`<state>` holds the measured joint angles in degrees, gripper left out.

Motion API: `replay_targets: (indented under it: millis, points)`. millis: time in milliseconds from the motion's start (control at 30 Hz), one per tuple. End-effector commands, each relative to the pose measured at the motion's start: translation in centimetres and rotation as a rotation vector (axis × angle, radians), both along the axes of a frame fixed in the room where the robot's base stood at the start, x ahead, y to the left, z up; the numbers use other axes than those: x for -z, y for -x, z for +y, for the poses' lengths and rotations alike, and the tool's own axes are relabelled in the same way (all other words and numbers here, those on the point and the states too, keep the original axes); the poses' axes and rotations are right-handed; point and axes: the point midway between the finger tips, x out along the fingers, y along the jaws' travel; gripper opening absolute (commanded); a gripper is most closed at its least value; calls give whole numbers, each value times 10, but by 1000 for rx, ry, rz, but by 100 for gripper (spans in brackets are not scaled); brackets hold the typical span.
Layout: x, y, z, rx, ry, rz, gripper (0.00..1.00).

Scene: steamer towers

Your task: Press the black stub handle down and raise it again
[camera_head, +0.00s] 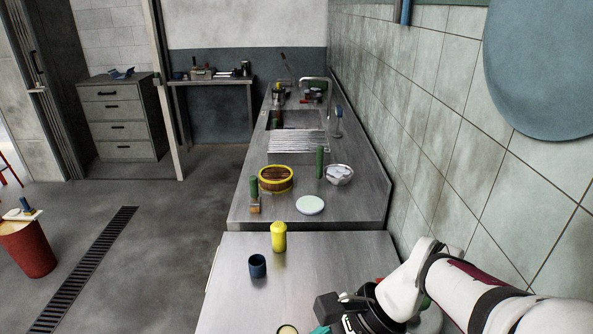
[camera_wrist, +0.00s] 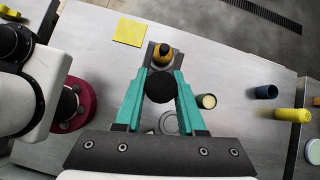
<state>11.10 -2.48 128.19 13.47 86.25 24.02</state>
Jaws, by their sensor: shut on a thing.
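The black stub handle (camera_wrist: 160,87) shows in the wrist view as a dark round knob between the two teal fingers. My gripper (camera_wrist: 163,76) is shut on it, one finger on each side. Just past it an orange-yellow part with a dark centre (camera_wrist: 162,55) sits on a narrow grey plate. The lower part of the handle is hidden, so I cannot tell how far down it is. In the head view one teal fingertip of my gripper (camera_head: 320,330) shows at the bottom edge, and the handle is not seen there.
On the steel table (camera_head: 235,290) stand a dark blue cup (camera_head: 257,266), a yellow bottle (camera_head: 279,237) and a small cream-topped cup (camera_wrist: 206,101) close to my right finger. A flat yellow square (camera_wrist: 131,32) lies beyond. The tiled wall (camera_head: 460,150) bounds the right side.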

Motion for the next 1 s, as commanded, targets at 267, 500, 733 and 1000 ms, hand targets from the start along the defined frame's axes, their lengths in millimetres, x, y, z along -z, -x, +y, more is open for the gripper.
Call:
replay_targets:
  millis: [267, 500, 733, 1000]
  points:
    - [2, 0, -3, -3, 12, -4, 57]
    - [1, 0, -2, -2, 9, -3, 68]
    - [-10, -2, -10, -1, 8, -3, 68]
    - [-69, -8, -57, 3, 10, -5, 68]
